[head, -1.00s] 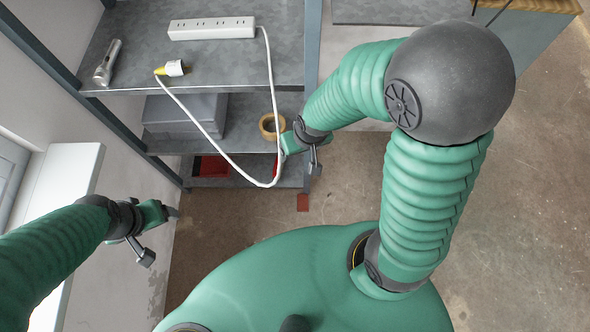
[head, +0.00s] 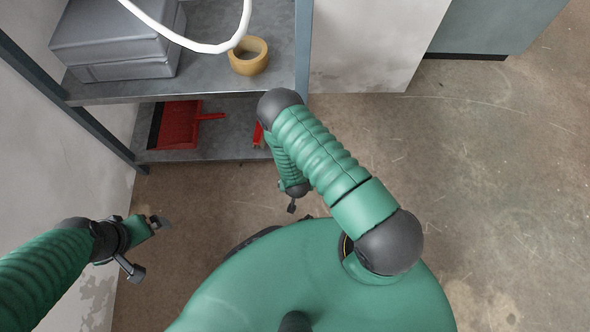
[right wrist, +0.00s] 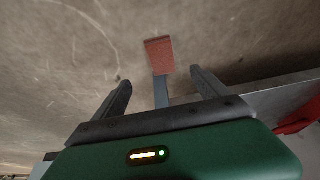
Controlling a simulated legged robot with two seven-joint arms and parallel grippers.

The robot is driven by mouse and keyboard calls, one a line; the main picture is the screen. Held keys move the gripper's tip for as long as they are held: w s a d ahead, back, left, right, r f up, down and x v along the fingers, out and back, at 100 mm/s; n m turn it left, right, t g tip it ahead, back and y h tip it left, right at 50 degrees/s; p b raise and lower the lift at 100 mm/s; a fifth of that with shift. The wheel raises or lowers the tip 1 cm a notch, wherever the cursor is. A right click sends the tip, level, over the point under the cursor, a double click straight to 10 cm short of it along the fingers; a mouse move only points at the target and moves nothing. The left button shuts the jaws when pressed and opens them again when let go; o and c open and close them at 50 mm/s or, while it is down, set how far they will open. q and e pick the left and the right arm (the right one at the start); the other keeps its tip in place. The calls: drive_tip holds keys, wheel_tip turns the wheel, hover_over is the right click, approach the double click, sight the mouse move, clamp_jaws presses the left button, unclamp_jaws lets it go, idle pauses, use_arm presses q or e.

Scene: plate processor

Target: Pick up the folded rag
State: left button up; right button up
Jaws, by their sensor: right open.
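I cannot make out a folded rag for certain in either view. In the right wrist view a flat reddish-brown piece (right wrist: 159,55) shows against the floor at the end of a grey strip. I cannot tell whether it is the rag or part of the shelf's foot. My right gripper (right wrist: 159,80) is open and empty, its two fingers apart on either side of that strip.
A metal shelf (head: 225,152) stands ahead, with a red dustpan (head: 178,125) and a partly hidden red object (head: 258,135) on its lower level. A tape roll (head: 249,57), grey box (head: 118,50) and white cable (head: 200,46) are above. Floor (head: 490,190) at right is clear.

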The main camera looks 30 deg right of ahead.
drive_tip(key=b+x, duration=0.2)
drive_tip(key=x, duration=0.2)
drive_tip(key=b+x, duration=0.2)
drive_tip(key=x, duration=0.3)
drive_tip(key=shift+s, duration=0.25)
drive_tip(key=shift+w+d+f, duration=0.1)
drive_tip(key=shift+f, duration=0.2)
drive_tip(key=b+x, duration=0.4)
drive_tip(key=b, duration=0.1)
drive_tip(key=shift+w+f, duration=0.15)
drive_tip(key=shift+f, duration=0.3)
drive_tip(key=shift+w+f, duration=0.15)
drive_tip(key=shift+r, duration=0.2)
drive_tip(key=c, duration=1.5)
